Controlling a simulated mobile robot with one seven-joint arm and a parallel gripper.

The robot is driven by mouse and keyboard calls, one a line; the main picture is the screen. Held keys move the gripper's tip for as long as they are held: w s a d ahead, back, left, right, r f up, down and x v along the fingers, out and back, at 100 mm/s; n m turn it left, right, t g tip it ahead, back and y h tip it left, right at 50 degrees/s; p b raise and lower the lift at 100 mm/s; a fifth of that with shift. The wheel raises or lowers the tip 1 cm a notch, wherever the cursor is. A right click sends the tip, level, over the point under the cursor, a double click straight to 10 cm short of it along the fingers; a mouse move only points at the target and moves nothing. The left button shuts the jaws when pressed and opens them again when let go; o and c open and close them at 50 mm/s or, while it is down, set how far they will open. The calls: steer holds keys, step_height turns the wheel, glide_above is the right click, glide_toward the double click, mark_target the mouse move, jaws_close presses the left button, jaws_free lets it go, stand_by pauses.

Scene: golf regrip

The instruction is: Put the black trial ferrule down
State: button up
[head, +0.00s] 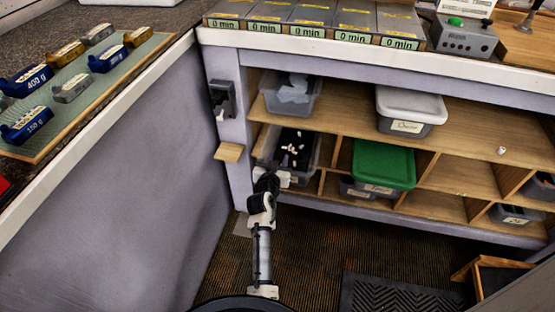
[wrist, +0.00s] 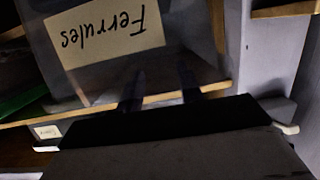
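A clear grey bin (head: 315,158) sits on the middle shelf at the left, with several small white pieces (head: 292,148) over a dark area inside. In the wrist view its label (wrist: 105,32) reads "Ferrules", upside down. My gripper (head: 272,172) is at the bin's front in the head view. In the wrist view its two dark fingers (wrist: 160,75) stand apart in front of the bin's wall, with nothing visible between them. I cannot make out a black ferrule in either view; the fingers and bin are in deep shadow.
A green-lidded bin (head: 383,165) stands to the right and a white-lidded bin (head: 408,108) above it. Another open bin (head: 290,98) is on the shelf above. A small wooden ledge (head: 229,152) juts from the left post. Shelf edges surround my gripper closely.

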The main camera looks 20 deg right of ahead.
steer(key=shift+s+f, duration=0.1)
steer(key=shift+f, duration=0.25)
steer(key=shift+r+p, duration=0.4)
steer(key=shift+p, duration=0.45)
steer(key=v, duration=1.2)
steer(key=shift+r, duration=0.2)
steer(key=shift+r, duration=0.1)
